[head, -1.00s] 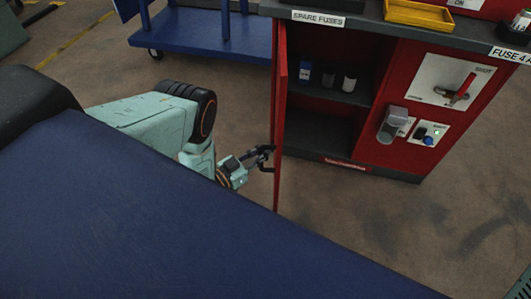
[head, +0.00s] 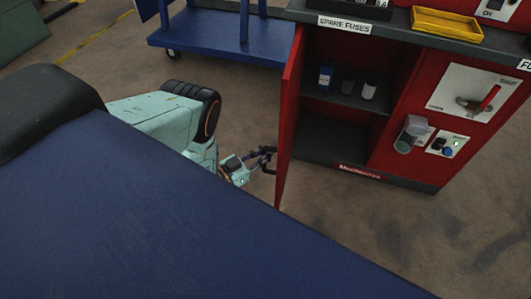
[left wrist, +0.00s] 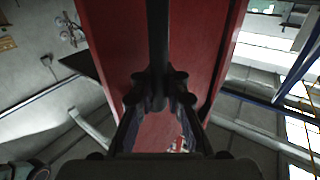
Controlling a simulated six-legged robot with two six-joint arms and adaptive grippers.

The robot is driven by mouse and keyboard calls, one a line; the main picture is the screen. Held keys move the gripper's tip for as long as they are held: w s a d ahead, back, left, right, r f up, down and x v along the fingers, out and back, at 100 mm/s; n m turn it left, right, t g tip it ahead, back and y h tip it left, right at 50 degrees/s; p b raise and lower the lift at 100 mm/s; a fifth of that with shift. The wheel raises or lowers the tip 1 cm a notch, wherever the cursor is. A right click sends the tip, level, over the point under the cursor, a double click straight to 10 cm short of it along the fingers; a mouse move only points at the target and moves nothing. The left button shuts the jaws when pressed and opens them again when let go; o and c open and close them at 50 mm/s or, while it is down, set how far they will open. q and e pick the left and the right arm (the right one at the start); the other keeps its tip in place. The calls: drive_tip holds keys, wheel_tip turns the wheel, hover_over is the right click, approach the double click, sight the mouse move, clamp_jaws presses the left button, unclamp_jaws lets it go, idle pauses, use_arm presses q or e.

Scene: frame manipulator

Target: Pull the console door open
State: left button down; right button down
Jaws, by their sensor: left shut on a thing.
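The red console (head: 405,140) stands at the right in the head view. Its red door (head: 289,115) is swung wide open at the cabinet's left edge, seen nearly edge-on. My left gripper (head: 268,156) is at the door's outer face, shut on the dark door handle. In the left wrist view the fingers (left wrist: 158,98) close around the dark vertical handle bar (left wrist: 158,35), with the red door panel (left wrist: 205,45) behind it. My right gripper is not in view.
A blue cart (head: 225,38) stands behind and left of the door. A yellow tray (head: 446,24) sits on the console top. A red-handled switch (head: 487,98) and a grey box (head: 410,134) are on the console front. Bare floor lies between cart and door.

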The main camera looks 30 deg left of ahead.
use_arm(q)
drive_tip(key=shift+s+d+f, duration=0.15)
drive_tip(key=shift+s+f, duration=0.1)
drive_tip(key=shift+s, duration=0.15)
drive_tip(key=c, duration=1.8)
unclamp_jaws()
drive_tip(key=shift+c, duration=0.2)
drive_tip(key=shift+o, duration=1.4)
drive_tip(key=shift+r, duration=0.2)
drive_tip(key=shift+o, duration=1)
drive_tip(key=shift+w, duration=0.15)
drive_tip(key=v, duration=1.2)
